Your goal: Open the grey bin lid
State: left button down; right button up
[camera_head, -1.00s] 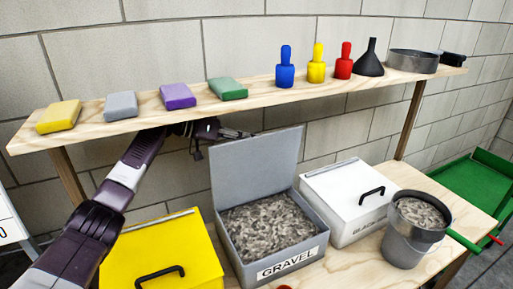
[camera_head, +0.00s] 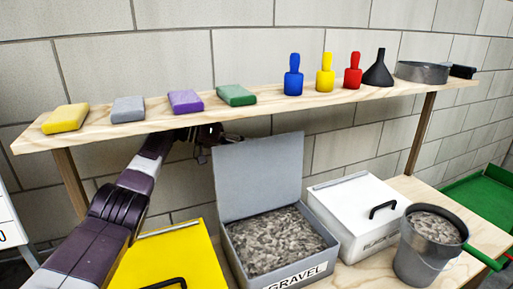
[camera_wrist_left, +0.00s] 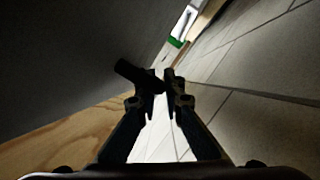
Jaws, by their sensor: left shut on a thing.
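The grey bin labelled GRAVEL (camera_head: 310,273) stands on the lower bench, full of grey gravel (camera_head: 275,240). Its lid (camera_head: 258,175) stands open, roughly upright at the bin's back edge. My left gripper (camera_head: 212,140) is behind the lid's top left corner, under the shelf, and its fingertips are mostly hidden there. In the left wrist view my left gripper (camera_wrist_left: 163,84) is shut on the dark lid handle (camera_wrist_left: 135,73), beside the dark grey face of the lid (camera_wrist_left: 70,60). My right gripper is not in view.
A yellow bin (camera_head: 175,255) stands left of the grey bin, a white bin (camera_head: 355,205) right of it. A bucket of gravel (camera_head: 425,250) stands at the right. The shelf (camera_head: 275,104) above holds sponges, bottles, a funnel and a pan. A block wall is close behind.

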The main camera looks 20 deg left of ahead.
pick_arm(q)
jog(key=shift+f, duration=0.15)
jog(key=c, duration=2.3)
grip_release()
jog(key=shift+a, duration=0.1)
jog(key=v, duration=1.2)
jog(key=shift+f, duration=0.1)
